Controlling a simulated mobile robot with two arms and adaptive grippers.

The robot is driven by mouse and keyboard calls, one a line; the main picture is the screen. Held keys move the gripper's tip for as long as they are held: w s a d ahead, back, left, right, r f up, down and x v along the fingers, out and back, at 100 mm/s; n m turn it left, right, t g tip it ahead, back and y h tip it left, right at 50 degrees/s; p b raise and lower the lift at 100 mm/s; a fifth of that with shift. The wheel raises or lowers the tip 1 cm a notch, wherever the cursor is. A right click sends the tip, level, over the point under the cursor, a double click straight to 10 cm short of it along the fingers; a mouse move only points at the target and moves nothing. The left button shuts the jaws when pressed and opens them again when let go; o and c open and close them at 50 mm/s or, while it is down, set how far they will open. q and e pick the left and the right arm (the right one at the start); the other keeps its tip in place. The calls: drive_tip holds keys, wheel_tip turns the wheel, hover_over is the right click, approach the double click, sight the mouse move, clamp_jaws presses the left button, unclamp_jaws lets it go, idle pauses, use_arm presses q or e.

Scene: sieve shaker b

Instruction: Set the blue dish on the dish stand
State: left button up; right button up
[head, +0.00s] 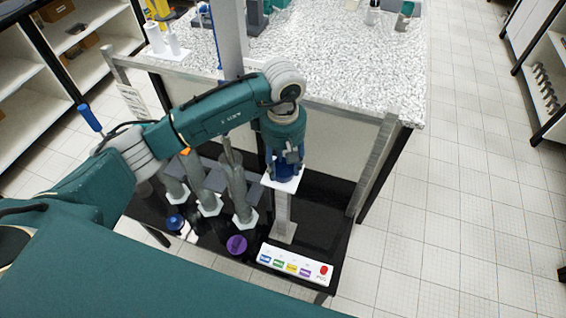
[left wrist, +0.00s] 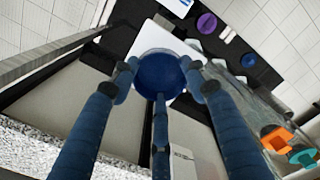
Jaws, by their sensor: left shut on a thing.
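My left gripper (head: 286,163) is shut on the blue dish, just above the dish stand. In the left wrist view the round blue dish (left wrist: 160,76) sits between the fingertips (left wrist: 161,80). In the head view the dish is largely hidden by the fingers. The dish stand (head: 283,215) is a white column with a square top; its top also shows around the dish in the left wrist view (left wrist: 150,38). The dish is over this top; I cannot tell whether it touches. My right gripper is not in view.
Several grey columns (head: 239,190) stand left of the dish stand on the black table. A purple round piece (head: 237,244), another blue round piece (head: 175,222) and a white panel with coloured labels (head: 293,264) are in front. A speckled counter (head: 350,60) lies behind.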

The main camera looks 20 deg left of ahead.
sight(283, 172)
use_arm(q)
drive_tip(key=shift+f, duration=0.2)
drive_tip(key=o, duration=0.9)
drive_tip(key=shift+o, duration=0.2)
drive_tip(key=shift+r, duration=0.1)
drive_tip(key=shift+r, duration=0.2)
drive_tip(key=shift+w+r, duration=0.1)
drive_tip(key=shift+r, duration=0.15)
wheel_tip(283, 172, up, 11)
drive_tip(key=b, duration=0.4)
drive_tip(key=shift+r, duration=0.2)
